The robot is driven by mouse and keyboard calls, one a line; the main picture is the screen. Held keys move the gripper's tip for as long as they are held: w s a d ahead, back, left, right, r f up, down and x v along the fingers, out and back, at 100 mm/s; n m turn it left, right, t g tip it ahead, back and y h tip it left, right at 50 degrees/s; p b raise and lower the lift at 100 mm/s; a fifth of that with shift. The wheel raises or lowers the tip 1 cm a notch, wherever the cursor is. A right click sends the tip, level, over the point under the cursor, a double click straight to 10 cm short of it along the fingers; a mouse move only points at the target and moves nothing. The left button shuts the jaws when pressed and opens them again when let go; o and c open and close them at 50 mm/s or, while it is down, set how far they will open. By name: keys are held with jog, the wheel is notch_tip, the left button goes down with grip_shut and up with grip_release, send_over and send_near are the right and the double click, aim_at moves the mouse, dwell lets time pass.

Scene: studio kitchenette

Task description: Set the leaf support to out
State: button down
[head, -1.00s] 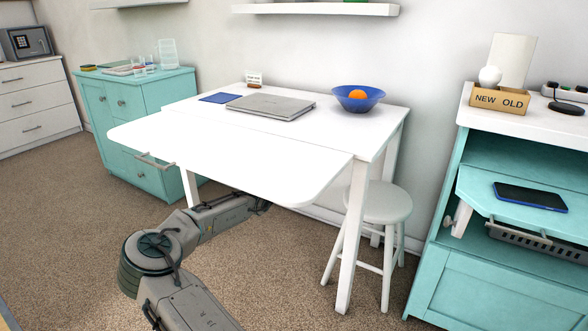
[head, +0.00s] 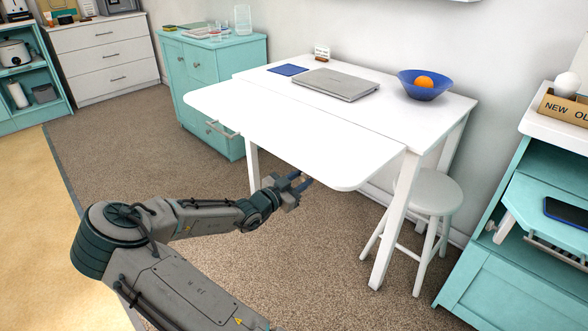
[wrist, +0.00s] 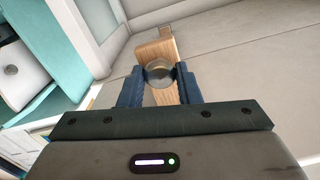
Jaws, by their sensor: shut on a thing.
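The white table's raised leaf (head: 300,140) stands level with the tabletop in the head view. My gripper (head: 299,182) is just below the leaf's near edge there. In the wrist view my gripper (wrist: 159,84) has its two blue fingers on either side of a round metallic knob (wrist: 158,71) and is shut on it. The knob is on the leaf support (wrist: 160,48), a light wooden bar under the table. In the head view the support and knob cannot be made out; how far the bar is swung is hard to tell.
A laptop (head: 335,84) and a blue bowl (head: 424,91) with an orange are on the tabletop. A grey stool (head: 434,194) stands by the right table leg (head: 396,222). A teal cabinet (head: 202,62) is at the back left. Carpet in front is clear.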

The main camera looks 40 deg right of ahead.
jog(key=shift+s+a, duration=0.2)
jog(key=shift+a, duration=0.3)
jog(key=c, duration=1.1)
grip_release()
jog(key=shift+o, duration=0.2)
jog(key=shift+a, duration=0.1)
jog(key=shift+a, duration=0.3)
jog(key=s+a+p, duration=0.2)
jog(key=a+p, duration=0.1)
jog(key=a, duration=1)
jog(key=shift+s+d, duration=0.1)
